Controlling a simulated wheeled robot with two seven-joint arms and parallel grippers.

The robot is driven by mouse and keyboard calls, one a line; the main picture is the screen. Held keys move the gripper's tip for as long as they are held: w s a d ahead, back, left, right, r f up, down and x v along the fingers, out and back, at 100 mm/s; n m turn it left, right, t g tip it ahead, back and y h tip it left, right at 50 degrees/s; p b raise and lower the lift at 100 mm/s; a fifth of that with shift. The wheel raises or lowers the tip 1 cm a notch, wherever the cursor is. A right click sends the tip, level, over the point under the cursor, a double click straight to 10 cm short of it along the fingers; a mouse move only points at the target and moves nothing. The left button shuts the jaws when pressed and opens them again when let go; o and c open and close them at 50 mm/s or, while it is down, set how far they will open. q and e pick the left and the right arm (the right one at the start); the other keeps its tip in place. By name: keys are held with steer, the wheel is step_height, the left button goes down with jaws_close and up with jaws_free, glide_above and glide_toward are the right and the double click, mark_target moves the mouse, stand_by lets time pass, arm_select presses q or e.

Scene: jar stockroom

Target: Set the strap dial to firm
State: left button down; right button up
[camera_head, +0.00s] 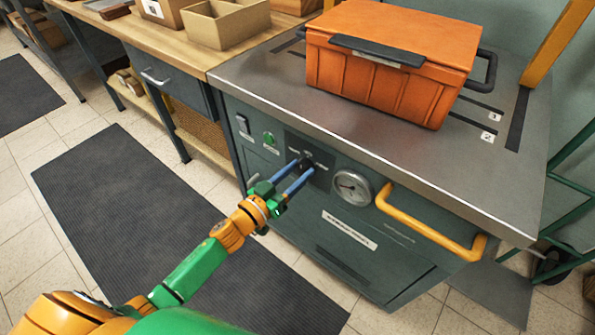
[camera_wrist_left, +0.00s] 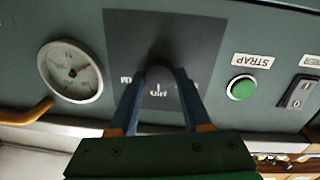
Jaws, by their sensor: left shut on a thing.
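The strap dial (camera_head: 307,155) is a small dark knob on a dark square plate on the front panel of a grey-green machine. In the wrist view, the dial (camera_wrist_left: 159,68) shows between the fingertips, upside down. My left gripper (camera_head: 303,167) reaches in from the left and is shut on the dial, one blue finger on each side; it also shows in the wrist view (camera_wrist_left: 158,80). White lettering around the dial is partly hidden by the fingers. I cannot tell which setting the dial points to. My right gripper is not in view.
A green button (camera_wrist_left: 242,88) labelled STRAP and a rocker switch (camera_head: 243,125) sit beside the dial plate. A round gauge (camera_head: 352,187) and a yellow handle (camera_head: 430,228) are to its right. An orange crate (camera_head: 395,60) stands on the machine's top. Floor mats lie in front.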

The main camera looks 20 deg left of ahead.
arm_select(q)
steer(key=shift+m, duration=0.3)
steer(key=shift+r+m+p, duration=0.1)
steer(key=shift+m+p, duration=0.25)
steer(key=shift+m, duration=0.35)
steer(key=m, duration=0.3)
steer(key=shift+p, duration=0.4)
steer(key=m, duration=0.3)
steer(key=shift+m+y, duration=0.3)
steer(key=shift+m, duration=1.5)
steer(key=shift+c, duration=1.8)
jaws_free()
